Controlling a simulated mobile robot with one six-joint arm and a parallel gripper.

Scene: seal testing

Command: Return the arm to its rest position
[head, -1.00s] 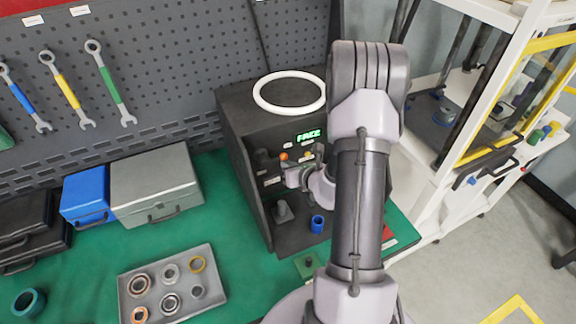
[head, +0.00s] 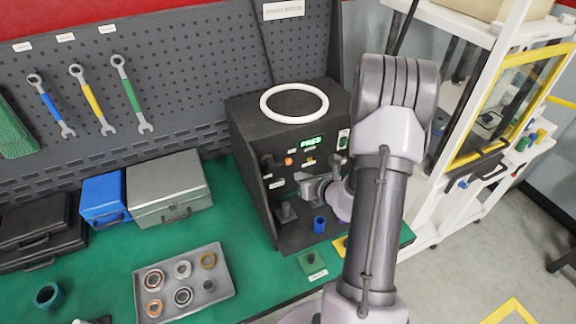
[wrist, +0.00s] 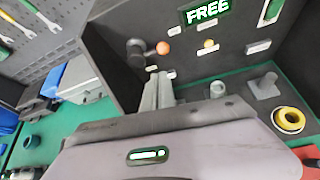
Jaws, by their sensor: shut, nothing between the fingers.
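My arm rises across the right of the head view, its upper joint in front of the white shelf. My gripper (head: 312,186) is in front of the open black test box (head: 258,190). In the wrist view its fingers (wrist: 158,88) are together with nothing between them. They point at the box's inner panel, below and beside an orange knob (wrist: 163,47). I cannot tell whether they touch anything. A grey post on a base (wrist: 265,86) and a yellow-topped ring (wrist: 290,120) stand in the box.
A white ring (head: 294,103) lies on top of the box. A tray of several rings (head: 222,283), a grey case (head: 170,190) and a blue case (head: 103,198) sit on the green bench. A white shelf (head: 440,190) stands at right. Open green surface lies left of the box.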

